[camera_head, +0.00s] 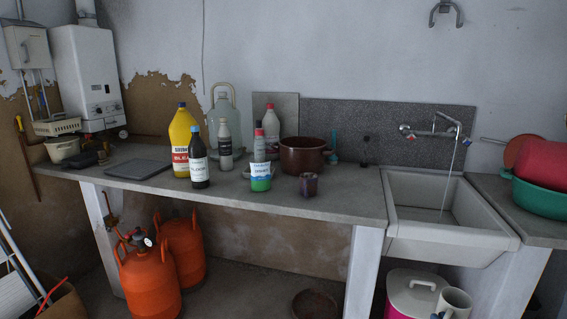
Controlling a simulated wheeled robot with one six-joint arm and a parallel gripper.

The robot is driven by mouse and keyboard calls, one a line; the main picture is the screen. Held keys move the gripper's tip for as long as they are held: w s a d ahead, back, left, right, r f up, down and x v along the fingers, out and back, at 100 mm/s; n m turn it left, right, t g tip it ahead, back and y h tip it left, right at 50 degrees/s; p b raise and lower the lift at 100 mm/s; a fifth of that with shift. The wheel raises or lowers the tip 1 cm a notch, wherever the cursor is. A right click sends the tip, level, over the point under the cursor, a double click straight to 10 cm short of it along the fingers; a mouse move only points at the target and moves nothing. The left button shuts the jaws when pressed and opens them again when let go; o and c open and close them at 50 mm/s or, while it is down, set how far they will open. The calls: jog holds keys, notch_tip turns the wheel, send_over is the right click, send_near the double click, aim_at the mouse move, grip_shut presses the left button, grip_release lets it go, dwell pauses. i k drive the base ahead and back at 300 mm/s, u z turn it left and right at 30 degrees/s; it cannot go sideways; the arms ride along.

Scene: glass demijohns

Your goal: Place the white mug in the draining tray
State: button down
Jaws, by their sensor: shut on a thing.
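A white mug (456,300) shows at the bottom right edge of the view, close to the camera and cut off by the frame. Its handle is on its left side, and it overlaps the pink bin behind it. My gripper is not clearly visible; what bears the mug is hidden below the frame. A flat dark grey tray (137,169) lies on the left part of the counter and looks like the draining tray. It appears empty.
Bottles, including a yellow one (182,140), a brown pot (303,155) and a small patterned cup (308,185) stand mid-counter (335,203). The sink (440,207) is at right, beside a green basin (540,197). Orange gas cylinders (148,283) and a lidded pink bin (408,296) stand below.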

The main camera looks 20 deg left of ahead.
aim_at(131, 172)
jog(key=u, duration=0.55)
jog(key=k, duration=0.8)
jog(key=u, duration=1)
jog(key=i, duration=0.5)
jog(key=u, duration=1.2)
jog(key=i, duration=1.1)
jog(key=u, duration=0.5)
jog(key=i, duration=1.2)
jog(key=z, duration=0.5)
jog(key=i, duration=0.9)
jog(key=z, duration=1.45)
jog(key=i, duration=0.7)
jog(key=z, duration=0.55)
